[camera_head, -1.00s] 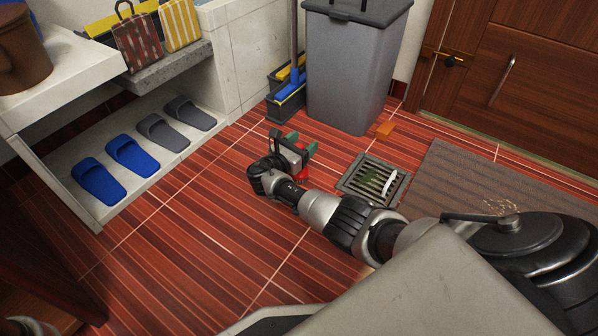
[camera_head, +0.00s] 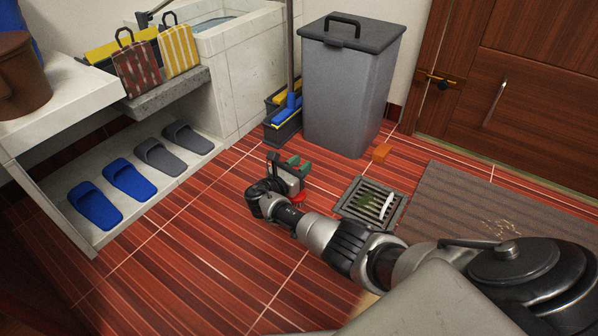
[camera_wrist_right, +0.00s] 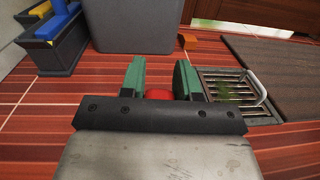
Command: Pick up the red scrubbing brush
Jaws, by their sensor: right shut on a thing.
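The red scrubbing brush (camera_head: 298,198) is mostly hidden behind my right gripper (camera_head: 297,165) in the head view. Only a small red part shows below the fingers. In the right wrist view, a rounded red part of the brush (camera_wrist_right: 158,94) sits between the two green fingers of my right gripper (camera_wrist_right: 160,78). The gripper is shut on the brush. Whether the brush touches the tiled floor is hard to tell. My left gripper is not in view.
A floor drain (camera_head: 354,208) with a white-handled item on it lies right of the gripper. A grey bin (camera_head: 345,95), a mop bucket (camera_head: 283,128) and an orange block (camera_head: 381,153) stand beyond. Slippers (camera_head: 130,180) line a low shelf at left. Red tiles between are clear.

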